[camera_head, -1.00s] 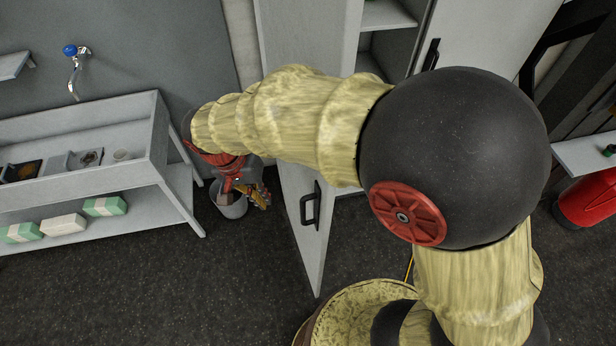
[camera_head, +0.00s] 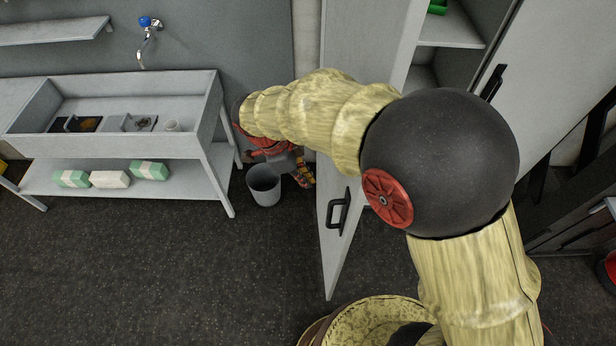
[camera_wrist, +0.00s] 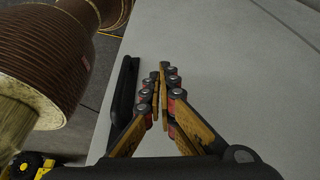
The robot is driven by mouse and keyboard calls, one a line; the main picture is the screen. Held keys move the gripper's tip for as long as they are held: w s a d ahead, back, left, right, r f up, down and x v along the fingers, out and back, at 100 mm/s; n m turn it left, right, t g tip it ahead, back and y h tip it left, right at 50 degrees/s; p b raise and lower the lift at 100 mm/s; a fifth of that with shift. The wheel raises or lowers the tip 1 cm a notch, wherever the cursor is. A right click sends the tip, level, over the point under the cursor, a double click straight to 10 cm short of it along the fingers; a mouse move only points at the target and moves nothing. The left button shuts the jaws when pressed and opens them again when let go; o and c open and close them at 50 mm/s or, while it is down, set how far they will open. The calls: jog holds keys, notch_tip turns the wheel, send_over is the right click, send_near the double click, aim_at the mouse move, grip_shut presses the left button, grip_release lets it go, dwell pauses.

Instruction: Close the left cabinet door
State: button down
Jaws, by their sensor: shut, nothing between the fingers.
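The left cabinet door (camera_head: 338,245) is a light grey panel standing open, edge toward the head camera, with a black handle (camera_head: 338,211) on its left-hand face. My gripper (camera_head: 304,172) is just left of the door, partly hidden behind my arm. In the wrist view my gripper (camera_wrist: 161,72) has its orange-and-black fingers together and empty. There the door's pale face (camera_wrist: 225,50) fills the right side, and the black handle (camera_wrist: 124,95) lies just left of the fingers. I cannot tell whether the fingers touch the door.
The open cabinet interior with a shelf (camera_head: 450,32) and the right door (camera_head: 535,75) are behind my arm. A grey bucket (camera_head: 264,187) stands on the floor beneath my gripper. A sink bench (camera_head: 150,140) is on the left.

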jog(key=d+f+p, duration=0.1)
jog(key=d+f, duration=0.5)
jog(key=shift+w+d+f, duration=0.15)
jog(key=shift+w+d, duration=0.05)
jog(key=shift+d, duration=0.1)
jog(key=shift+d, duration=0.1)
